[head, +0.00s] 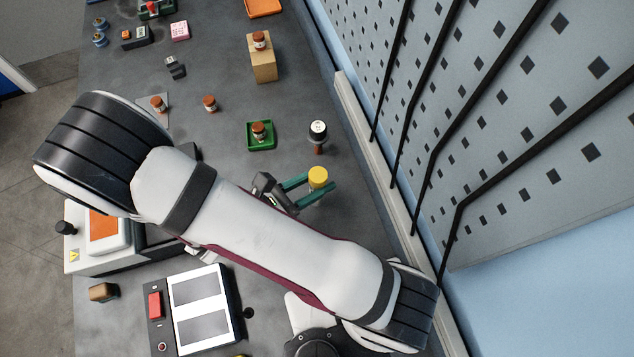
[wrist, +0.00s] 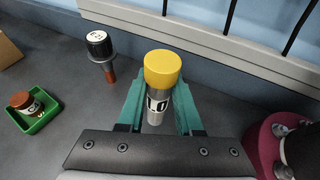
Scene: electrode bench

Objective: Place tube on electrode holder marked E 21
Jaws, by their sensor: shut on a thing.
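A silver tube with a yellow cap stands upright between the teal fingers of my gripper (head: 321,184); its cap (head: 318,176) shows in the head view. In the wrist view the tube (wrist: 157,105) has dark print on its side, partly readable as ".0", and my gripper (wrist: 158,90) is shut on it. The tube's lower end is hard to see. A black-topped piece on a brown stem (head: 318,131) stands just beyond, apart from the tube. It also shows in the wrist view (wrist: 98,44), with a white label on top. I cannot read an E 21 mark anywhere.
A green tray (head: 250,147) with a brown-capped jar (head: 259,130) sits left of the black-topped piece. A wooden block (head: 263,66) bears another jar. A ledge (head: 375,160) and pegboard wall bound the bench on the right. Bare bench lies around the tube.

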